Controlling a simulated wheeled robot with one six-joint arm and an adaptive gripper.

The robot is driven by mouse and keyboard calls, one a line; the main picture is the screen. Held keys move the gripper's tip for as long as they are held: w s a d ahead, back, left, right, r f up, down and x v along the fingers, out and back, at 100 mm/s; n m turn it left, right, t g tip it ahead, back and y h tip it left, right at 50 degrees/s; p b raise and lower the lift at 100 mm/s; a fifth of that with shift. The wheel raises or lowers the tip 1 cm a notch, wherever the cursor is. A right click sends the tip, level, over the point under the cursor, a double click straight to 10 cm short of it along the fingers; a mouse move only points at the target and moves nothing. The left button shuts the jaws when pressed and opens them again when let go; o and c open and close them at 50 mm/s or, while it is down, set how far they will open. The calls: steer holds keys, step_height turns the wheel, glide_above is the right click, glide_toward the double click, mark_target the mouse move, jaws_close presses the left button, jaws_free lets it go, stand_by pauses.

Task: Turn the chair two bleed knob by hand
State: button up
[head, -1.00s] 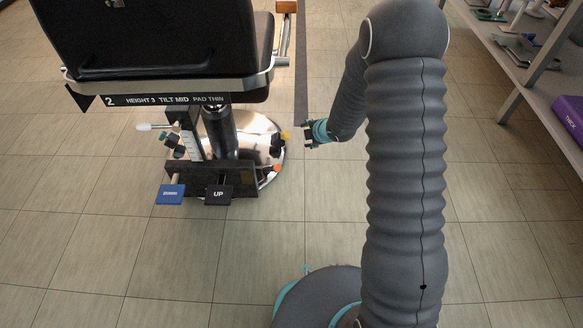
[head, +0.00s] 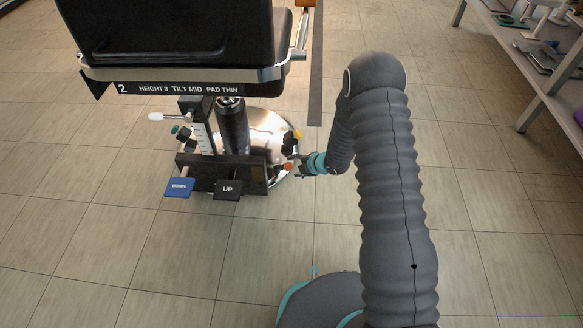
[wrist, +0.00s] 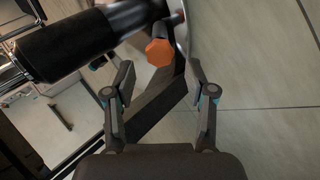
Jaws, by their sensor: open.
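Chair two (head: 180,50) is a dark salon chair with a plate marked 2, "HEIGHT 3 TILT MID PAD THIN". Low on its right side is an orange faceted knob (head: 288,167), partly hidden by my gripper in the head view. The orange knob (wrist: 159,52) shows clearly in the wrist view, ahead of and between my fingertips. I cannot read a label on it. My gripper (head: 302,168) is open beside it; in the wrist view the fingers (wrist: 160,76) are spread with nothing between them. Whether a finger touches the knob I cannot tell.
A yellow knob (head: 298,134) sits just above the orange one. A blue DOWN pedal (head: 179,187) and a black UP pedal (head: 227,189) stick out in front. A dark column (head: 233,125) stands behind. Shelves (head: 545,75) stand at right; floor between is clear.

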mark_target(289, 166)
steer(key=shift+x, duration=1.7)
steer(key=shift+w+a+f+b, duration=0.15)
steer(key=shift+f+b, duration=0.05)
steer(key=shift+b, duration=0.1)
steer(key=c, duration=0.8)
steer(key=shift+c, duration=0.2)
